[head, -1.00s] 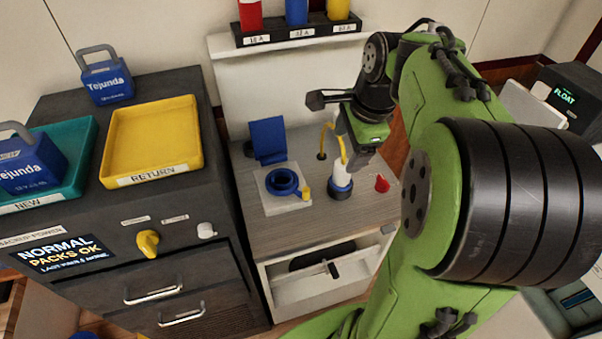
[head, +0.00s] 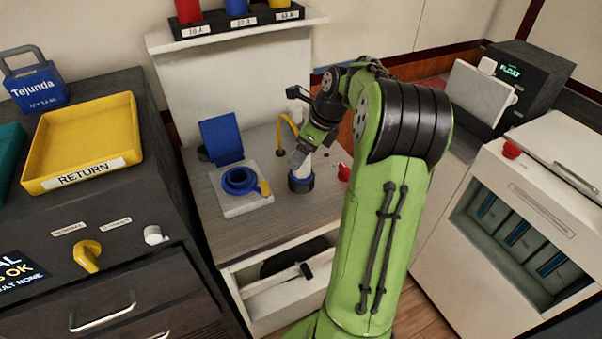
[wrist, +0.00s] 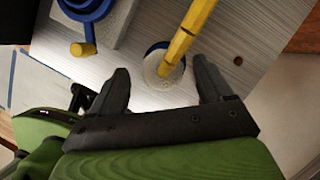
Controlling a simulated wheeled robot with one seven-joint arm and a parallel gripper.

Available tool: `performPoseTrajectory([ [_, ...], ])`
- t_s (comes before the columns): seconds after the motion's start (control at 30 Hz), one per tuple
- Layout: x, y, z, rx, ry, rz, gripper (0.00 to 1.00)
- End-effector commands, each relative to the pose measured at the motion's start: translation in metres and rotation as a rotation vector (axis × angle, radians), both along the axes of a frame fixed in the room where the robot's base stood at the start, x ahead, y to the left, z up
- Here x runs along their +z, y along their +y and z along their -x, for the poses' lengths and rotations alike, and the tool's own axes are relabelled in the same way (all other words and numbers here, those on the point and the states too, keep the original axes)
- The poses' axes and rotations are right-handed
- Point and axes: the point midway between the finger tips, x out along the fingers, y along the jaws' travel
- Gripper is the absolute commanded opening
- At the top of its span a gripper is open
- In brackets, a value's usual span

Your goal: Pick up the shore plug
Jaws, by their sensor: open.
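The shore plug (head: 300,184) stands upright on the grey wood-grain counter, with a white body, a blue lower collar and a yellow cable (head: 291,121) looping from its top. In the wrist view the plug (wrist: 155,75) is seen from above, with the cable crossing it. My gripper (head: 303,158) is right at the plug's upper part. In the wrist view my gripper (wrist: 160,78) is open, one finger on either side of the plug, with visible gaps. The fingers partly hide the plug in the head view.
A blue round inlet (head: 240,181) with a raised blue flap (head: 221,138) sits left of the plug. A small red piece (head: 343,172) lies to the right. The dark cabinet with the yellow RETURN tray (head: 85,143) stands at left.

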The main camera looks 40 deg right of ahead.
Motion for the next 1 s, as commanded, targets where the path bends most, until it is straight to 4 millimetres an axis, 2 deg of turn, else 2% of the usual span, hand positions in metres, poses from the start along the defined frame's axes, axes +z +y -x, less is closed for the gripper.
performPoseTrajectory([
  [0.1,-0.027,0.001,-0.009,0.002,0.002,-0.003,0.80],
  [0.2,-0.041,0.004,-0.015,0.003,0.002,-0.001,0.80],
  [0.4,-0.040,0.004,-0.015,0.000,0.001,0.000,0.80],
  [0.47,-0.040,0.004,-0.015,0.000,0.001,0.000,0.72],
  [0.9,-0.039,0.004,-0.015,0.001,0.001,0.000,0.06],
  [1.0,-0.039,0.004,-0.016,0.002,0.000,0.001,0.06],
])
